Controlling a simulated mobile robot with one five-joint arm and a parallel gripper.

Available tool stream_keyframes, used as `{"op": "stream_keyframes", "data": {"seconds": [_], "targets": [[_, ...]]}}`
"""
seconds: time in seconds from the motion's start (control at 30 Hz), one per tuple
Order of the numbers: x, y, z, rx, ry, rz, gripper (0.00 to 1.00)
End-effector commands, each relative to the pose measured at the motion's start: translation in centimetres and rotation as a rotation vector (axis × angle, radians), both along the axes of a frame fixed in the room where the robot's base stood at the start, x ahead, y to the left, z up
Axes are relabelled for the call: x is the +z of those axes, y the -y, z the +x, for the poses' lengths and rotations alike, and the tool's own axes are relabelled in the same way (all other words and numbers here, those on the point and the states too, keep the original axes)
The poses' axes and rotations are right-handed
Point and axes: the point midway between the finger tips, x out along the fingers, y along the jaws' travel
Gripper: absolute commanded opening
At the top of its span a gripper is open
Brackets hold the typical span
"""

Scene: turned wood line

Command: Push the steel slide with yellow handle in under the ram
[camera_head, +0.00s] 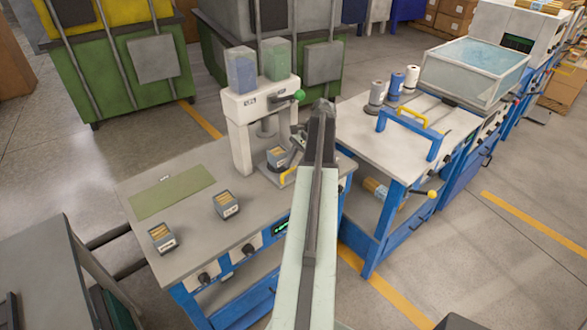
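The white press (238,135) stands at the back of the left workbench, with its ram (267,126) hanging below the head. The steel slide's yellow handle (287,178) shows in front of the press, sticking out toward the bench's front right. A small grey bin with wooden pieces (278,157) sits on the slide, in front of the ram rather than straight under it. My gripper (297,146) is dark and small, just right of the bin and above the handle. My arm hides part of it, and its fingers are not clear.
Two more grey bins with wooden pieces (227,205) (162,238) and a green mat (172,192) lie on the left workbench. A green-knobbed lever (298,95) juts from the press near my arm. A blue frame (408,132) stands on the right bench.

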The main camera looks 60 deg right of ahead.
Motion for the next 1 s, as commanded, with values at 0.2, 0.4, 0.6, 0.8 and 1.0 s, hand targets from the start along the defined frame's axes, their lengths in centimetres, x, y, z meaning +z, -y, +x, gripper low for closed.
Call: {"op": "stream_keyframes", "data": {"seconds": [0.2, 0.4, 0.6, 0.8, 1.0], "targets": [[0.07, -0.02, 0.02, 0.001, 0.0, 0.0, 0.0], [0.07, -0.03, 0.04, 0.001, -0.001, 0.0, 0.0], [0.06, -0.04, 0.04, 0.001, -0.001, 0.0, 0.0], [0.06, -0.05, 0.06, 0.001, -0.001, 0.0, 0.0], [0.05, -0.06, 0.07, 0.003, -0.001, 0.0, 0.0]]}}
